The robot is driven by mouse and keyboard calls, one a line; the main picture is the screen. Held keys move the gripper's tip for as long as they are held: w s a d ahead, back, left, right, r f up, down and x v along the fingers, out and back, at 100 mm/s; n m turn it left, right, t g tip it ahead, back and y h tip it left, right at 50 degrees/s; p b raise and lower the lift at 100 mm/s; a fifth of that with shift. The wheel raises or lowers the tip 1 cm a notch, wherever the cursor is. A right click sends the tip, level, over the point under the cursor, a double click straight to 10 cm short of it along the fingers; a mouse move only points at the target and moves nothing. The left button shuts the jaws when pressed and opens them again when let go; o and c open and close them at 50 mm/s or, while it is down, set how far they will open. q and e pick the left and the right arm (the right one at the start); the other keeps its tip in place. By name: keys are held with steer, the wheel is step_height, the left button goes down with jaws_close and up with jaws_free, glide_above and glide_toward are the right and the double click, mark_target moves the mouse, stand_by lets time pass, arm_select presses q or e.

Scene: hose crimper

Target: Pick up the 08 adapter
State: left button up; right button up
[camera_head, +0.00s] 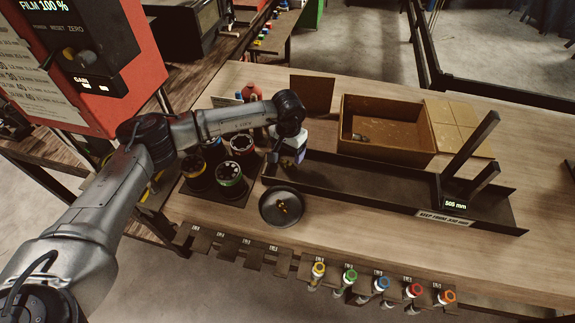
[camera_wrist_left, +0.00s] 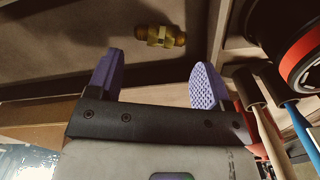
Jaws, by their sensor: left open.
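My left gripper (camera_head: 290,152) hangs over the left end of the long black tray (camera_head: 345,187). In the left wrist view its two purple fingers (camera_wrist_left: 157,75) are spread with nothing between them. A brass adapter with a hex middle (camera_wrist_left: 160,37) lies just beyond the fingertips, apart from them, on a dull brown surface with a straight edge. No size mark on it is readable, so I cannot tell if it is the 08. In the head view small brass parts (camera_head: 283,208) lie in a round dark dish (camera_head: 270,217). My right gripper is not in view.
An open brown box (camera_head: 420,151) with a small fitting (camera_head: 359,138) stands behind the tray. Black pots with coloured rings (camera_head: 230,173) stand left of the gripper. Hoses with coloured ends (camera_head: 349,277) hang along the front edge. Table right of the dish is clear.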

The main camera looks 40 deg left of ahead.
mark_target(287, 164)
arm_select(q)
steer(key=shift+s+f, duration=0.15)
steer(key=shift+f, duration=2.75)
steer(key=c, duration=0.6)
